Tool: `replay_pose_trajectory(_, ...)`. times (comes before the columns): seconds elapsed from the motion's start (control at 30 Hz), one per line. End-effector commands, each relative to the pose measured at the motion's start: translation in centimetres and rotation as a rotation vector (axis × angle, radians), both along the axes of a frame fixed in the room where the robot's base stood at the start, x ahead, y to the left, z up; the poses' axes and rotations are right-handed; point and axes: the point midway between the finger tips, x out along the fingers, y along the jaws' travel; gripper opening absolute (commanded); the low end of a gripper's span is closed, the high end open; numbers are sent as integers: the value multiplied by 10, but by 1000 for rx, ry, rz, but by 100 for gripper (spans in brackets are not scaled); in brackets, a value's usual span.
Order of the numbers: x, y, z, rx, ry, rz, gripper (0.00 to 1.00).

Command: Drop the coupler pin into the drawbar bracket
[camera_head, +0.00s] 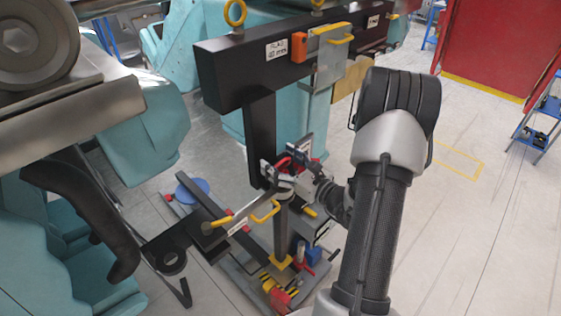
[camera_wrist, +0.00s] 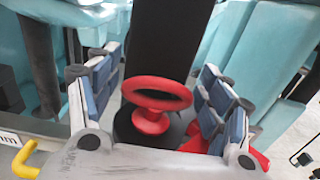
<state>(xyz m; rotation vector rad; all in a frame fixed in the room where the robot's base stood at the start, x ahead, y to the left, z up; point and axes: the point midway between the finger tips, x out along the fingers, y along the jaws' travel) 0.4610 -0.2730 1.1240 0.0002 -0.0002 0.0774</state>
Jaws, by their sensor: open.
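The coupler pin (camera_wrist: 157,92), with a red ring-shaped head on a red stem, stands on a dark round seat in the wrist view. My gripper (camera_wrist: 156,98) is open, with blue-padded fingers to the left and right of the red head; no grip on it shows. In the head view my gripper (camera_head: 291,168) is beside the foot of a black hanging beam, with a little red showing at its fingers. A black bracket with a round hole (camera_head: 172,262), which looks like the drawbar bracket, is at lower left. The pin's lower part is hidden.
A black overhead beam (camera_head: 225,75) with a hanging column (camera_head: 261,140) stands close behind my gripper. A grey arm with yellow handles (camera_head: 236,226) lies below left. A cluttered low base (camera_head: 262,265) is underneath. The floor at right (camera_head: 460,215) is mostly clear.

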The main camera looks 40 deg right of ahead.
Motion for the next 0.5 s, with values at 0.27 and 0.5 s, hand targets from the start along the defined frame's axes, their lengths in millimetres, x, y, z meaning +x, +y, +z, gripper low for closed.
replay_pose_trajectory(0.27,0,0,0,0,0,1,64)
replay_pose_trajectory(0.5,0,0,0,0,0,1,48)
